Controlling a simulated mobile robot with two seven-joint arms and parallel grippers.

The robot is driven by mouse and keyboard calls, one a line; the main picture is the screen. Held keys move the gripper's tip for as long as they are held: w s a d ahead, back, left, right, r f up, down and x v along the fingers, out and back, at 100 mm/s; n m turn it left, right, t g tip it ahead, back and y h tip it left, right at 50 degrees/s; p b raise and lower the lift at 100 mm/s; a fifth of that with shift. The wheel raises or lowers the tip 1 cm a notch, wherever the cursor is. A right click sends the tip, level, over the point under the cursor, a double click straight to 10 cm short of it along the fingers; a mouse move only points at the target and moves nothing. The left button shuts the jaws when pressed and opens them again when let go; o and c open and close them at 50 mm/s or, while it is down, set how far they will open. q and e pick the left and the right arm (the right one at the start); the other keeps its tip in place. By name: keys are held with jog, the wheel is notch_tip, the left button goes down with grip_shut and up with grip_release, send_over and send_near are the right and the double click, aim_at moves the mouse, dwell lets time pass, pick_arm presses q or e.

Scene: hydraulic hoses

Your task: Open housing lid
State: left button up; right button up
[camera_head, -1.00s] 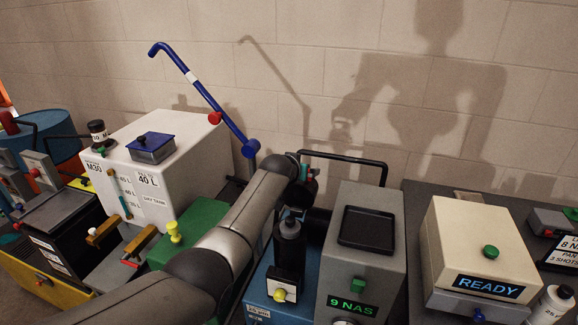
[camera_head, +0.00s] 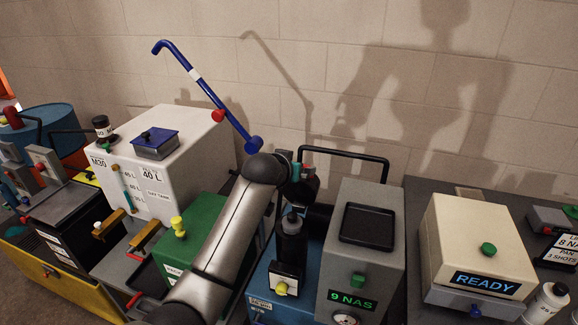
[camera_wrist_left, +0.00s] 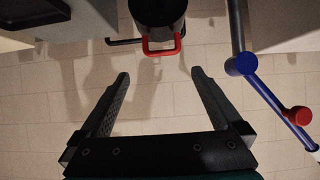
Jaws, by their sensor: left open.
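In the left wrist view a dark round housing (camera_wrist_left: 157,10) stands at the top edge, with a red loop handle (camera_wrist_left: 162,46) on its near side. My left gripper (camera_wrist_left: 158,72) is open, its two fingers apart on either side of the handle's line. Nothing is between the fingers, and the handle lies just beyond the tips. In the head view my left arm reaches over the blue unit (camera_head: 270,286), and its wrist hides much of the housing. My right gripper is not in view.
A blue pipe (camera_head: 205,92) with a red knob rises behind my wrist. A black rail (camera_head: 345,153) and the grey "9 NAS" box (camera_head: 368,210) stand to the right. A black bottle-like part (camera_head: 290,240) stands in front. The white tank (camera_head: 180,180) is at left.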

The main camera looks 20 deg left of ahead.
pick_arm(q)
jog(key=shift+v, duration=2.15)
jog(key=s+f+g+b, duration=0.2)
jog(key=s+f+b, duration=0.1)
jog(key=f, duration=1)
jog(key=s+f+g+b, duration=0.1)
jog(key=s+f+b, duration=0.2)
jog(key=f, duration=1)
jog(key=s+f+g+b, duration=0.1)
jog(key=s+f+b, duration=0.1)
jog(key=s+f, duration=0.35)
jog(key=s+f+m+g+b, duration=0.1)
jog(key=s+f+b, duration=0.15)
jog(key=f, duration=0.65)
jog(key=s+f+g+b, duration=0.1)
jog(key=s+f, duration=0.4)
jog(key=f, duration=0.2)
jog(key=s+f+g+b, duration=0.1)
jog(key=s+f+b, duration=0.1)
jog(key=s+f, duration=0.6)
jog(key=s+a+f+g+b, duration=0.1)
jog(key=s+f, duration=0.7)
jog(key=s, duration=0.8)
jog(key=s+a+f+m+g+b, duration=0.1)
jog(key=s+f+g+b, duration=0.1)
jog(key=s+f+b, duration=0.3)
jog(key=s+f, duration=0.3)
jog(key=s, duration=0.4)
jog(key=shift+f+g, duration=0.35)
jog(key=shift+g, duration=0.05)
